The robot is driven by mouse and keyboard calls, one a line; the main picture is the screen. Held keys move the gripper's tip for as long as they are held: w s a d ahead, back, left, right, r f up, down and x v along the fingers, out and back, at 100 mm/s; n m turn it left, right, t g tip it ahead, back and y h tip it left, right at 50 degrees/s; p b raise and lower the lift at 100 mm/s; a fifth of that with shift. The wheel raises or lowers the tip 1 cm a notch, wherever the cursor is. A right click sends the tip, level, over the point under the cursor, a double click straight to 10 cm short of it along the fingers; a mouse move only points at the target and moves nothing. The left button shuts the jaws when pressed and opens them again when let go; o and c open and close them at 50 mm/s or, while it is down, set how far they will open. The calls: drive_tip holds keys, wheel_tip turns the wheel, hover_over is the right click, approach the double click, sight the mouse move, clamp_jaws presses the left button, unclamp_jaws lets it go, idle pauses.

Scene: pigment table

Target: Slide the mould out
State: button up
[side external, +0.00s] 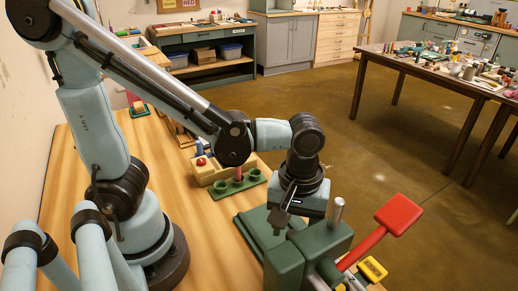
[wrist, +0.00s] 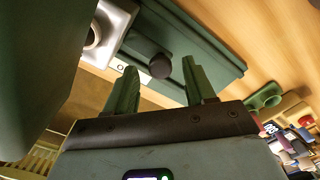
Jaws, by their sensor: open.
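A dark green press with a red-ended lever (side external: 400,214) and a metal post (side external: 336,213) stands at the table's front right in the side view. In the wrist view, a grey metal block with a round opening (wrist: 117,17), seemingly the mould, sits beside the green press body (wrist: 40,60). Next to it is a green slab (wrist: 215,50) with a round black knob (wrist: 160,67). My gripper (wrist: 161,75) is open, its two green fingers apart, with the knob showing between the fingertips. I cannot tell if they touch it. In the side view, my gripper (side external: 279,222) hangs just left of the press.
A green rack with cups (side external: 237,184) and a wooden block with a red knob (side external: 202,164) stand farther back on the table. A yellow block (side external: 372,269) lies right of the press. Bare wood (side external: 205,235) is free to the left.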

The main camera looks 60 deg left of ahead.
drive_tip(key=shift+f, duration=0.45)
drive_tip(key=shift+c, duration=0.3)
clamp_jaws()
